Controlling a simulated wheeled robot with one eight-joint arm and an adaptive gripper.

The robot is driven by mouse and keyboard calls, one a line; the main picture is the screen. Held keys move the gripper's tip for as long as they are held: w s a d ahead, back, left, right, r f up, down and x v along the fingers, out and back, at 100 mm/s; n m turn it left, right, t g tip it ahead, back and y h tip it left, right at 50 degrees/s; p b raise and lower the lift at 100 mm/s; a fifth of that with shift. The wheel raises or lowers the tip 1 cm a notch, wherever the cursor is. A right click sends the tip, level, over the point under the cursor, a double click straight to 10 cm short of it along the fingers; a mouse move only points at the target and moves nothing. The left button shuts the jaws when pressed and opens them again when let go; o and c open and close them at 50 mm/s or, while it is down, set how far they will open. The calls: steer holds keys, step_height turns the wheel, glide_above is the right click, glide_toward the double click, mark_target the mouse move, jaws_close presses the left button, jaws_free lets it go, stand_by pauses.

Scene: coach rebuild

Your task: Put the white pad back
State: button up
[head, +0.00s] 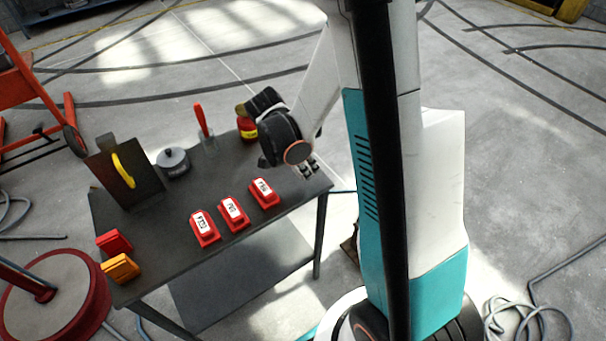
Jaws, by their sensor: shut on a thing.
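My gripper (308,170) is low over the right end of the dark workbench (150,245), to the right of the red blocks. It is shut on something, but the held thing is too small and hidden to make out. Three red blocks with white labelled tops stand in a slanting row: left (204,228), middle (234,213) and right (264,192). Their label print is too small to read. I cannot pick out a separate white pad.
A black stand with a yellow handle (124,170), a grey round pot (173,162), a red-handled tool (203,121) and a red-and-yellow can (247,128) line the back. A red block (114,243) and an orange block (121,268) sit at the left end.

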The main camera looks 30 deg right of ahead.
step_height(320, 180, down, 4)
steer(key=shift+f+b, duration=0.1)
steer(key=shift+b, duration=0.65)
steer(key=shift+c, duration=0.4)
steer(key=o, duration=1)
steer(key=s+a+r+n+t+y+p, duration=0.1)
steer(key=s+a+r+n+t+p, duration=0.2)
steer(key=r, duration=0.8)
steer(key=s+a+r+n+y+p, duration=0.1)
steer(key=s+a+r+n, duration=0.1)
steer(key=a+r+n, duration=0.6)
steer(key=shift+s+a+r+n+t+y, duration=0.45)
steer(key=shift+s+r+n+t, duration=0.2)
steer(key=shift+s+r+n, duration=0.6)
steer(key=shift+s+a+r+n+t+y, duration=0.4)
steer(key=shift+s+r+n+t, duration=0.45)
steer(key=shift+s+r, duration=0.6)
steer(key=shift+s+a+r+n+t+y, duration=0.35)
steer(key=shift+s+r+n+t+y, duration=0.15)
steer(key=shift+s+r+n, duration=0.85)
steer(key=shift+w+r, duration=0.1)
